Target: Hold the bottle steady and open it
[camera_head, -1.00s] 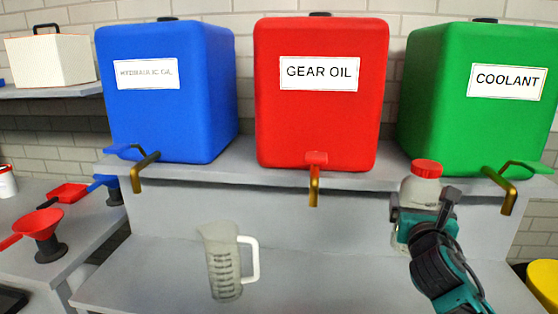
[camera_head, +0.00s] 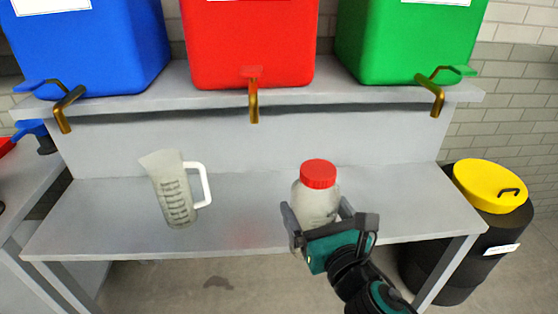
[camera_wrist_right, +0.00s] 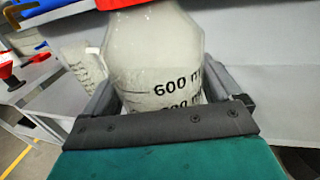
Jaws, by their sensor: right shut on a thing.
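A translucent white bottle (camera_head: 316,203) with a red screw cap (camera_head: 318,173) is upright in front of the lower shelf, right of centre in the head view. My right gripper (camera_head: 318,222) is shut on the bottle's body from the near side. In the right wrist view the bottle (camera_wrist_right: 155,60) fills the space between the fingers and shows a "600 m" mark. The cap is on the bottle. I cannot tell whether the bottle's base touches the shelf. My left gripper is not in view.
A measuring jug (camera_head: 174,190) stands on the lower shelf (camera_head: 110,215) to the left. Blue (camera_head: 85,50), red (camera_head: 250,45) and green (camera_head: 405,40) tanks with taps stand above. A black barrel with a yellow lid (camera_head: 490,185) is at right. The shelf between jug and bottle is clear.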

